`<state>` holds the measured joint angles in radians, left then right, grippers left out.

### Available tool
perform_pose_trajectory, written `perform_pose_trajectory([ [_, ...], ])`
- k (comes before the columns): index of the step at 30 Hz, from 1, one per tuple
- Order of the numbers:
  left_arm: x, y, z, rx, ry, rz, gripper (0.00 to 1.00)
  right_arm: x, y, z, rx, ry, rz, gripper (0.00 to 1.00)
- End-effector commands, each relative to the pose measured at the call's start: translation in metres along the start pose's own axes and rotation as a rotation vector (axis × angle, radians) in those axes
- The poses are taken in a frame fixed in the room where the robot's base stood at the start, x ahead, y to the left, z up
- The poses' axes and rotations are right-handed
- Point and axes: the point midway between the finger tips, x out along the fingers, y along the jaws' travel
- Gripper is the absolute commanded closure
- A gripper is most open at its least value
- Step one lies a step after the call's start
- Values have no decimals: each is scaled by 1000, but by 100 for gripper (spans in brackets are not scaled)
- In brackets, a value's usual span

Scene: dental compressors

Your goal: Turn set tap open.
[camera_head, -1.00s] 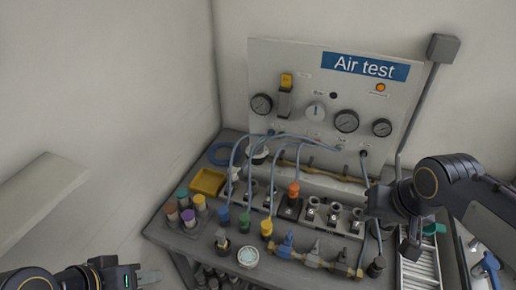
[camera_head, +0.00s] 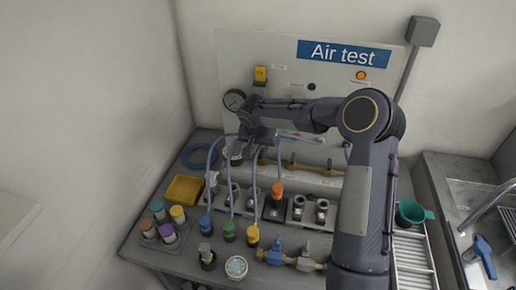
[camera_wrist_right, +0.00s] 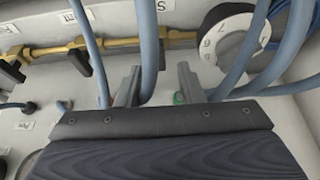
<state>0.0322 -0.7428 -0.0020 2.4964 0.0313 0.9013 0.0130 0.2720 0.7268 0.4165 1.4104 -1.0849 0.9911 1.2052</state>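In the right wrist view a brass pipe (camera_wrist_right: 50,49) runs along the white panel, with black lever handles (camera_wrist_right: 81,62) on it. A small label (camera_wrist_right: 68,17) sits above it, upside down and hard to read. My right gripper (camera_wrist_right: 158,82) is open, its two fingers apart. A blue hose (camera_wrist_right: 149,45) passes between them in the picture; I cannot tell if it touches. In the head view my right arm reaches across the panel, with the right gripper (camera_head: 245,132) by the hoses at its left part. The brass pipe shows there too (camera_head: 300,167). My left gripper is out of view.
A white numbered dial (camera_wrist_right: 228,36) and more blue hoses crowd the gripper's right side. A front brass manifold with a blue tap (camera_head: 277,246), several coloured caps and a yellow tray (camera_head: 184,189) stand on the bench. A sink (camera_head: 480,178) is at right.

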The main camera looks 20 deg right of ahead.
Motion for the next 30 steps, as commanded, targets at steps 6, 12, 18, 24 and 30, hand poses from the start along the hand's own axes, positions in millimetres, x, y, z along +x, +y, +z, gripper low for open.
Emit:
perform_pose_trajectory([
  [6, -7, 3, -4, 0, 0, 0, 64, 28, 0, 0, 0, -3, 0, 65],
  [12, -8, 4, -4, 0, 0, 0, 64, 36, 0, 0, -1, 0, -2, 65],
  [18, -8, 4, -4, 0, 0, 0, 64, 36, 0, 0, -1, 0, -1, 68],
  [24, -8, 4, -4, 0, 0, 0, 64, 36, 0, 0, -2, 0, -1, 94],
  [30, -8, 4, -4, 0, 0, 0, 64, 36, 0, 0, -3, 0, -1, 100],
])
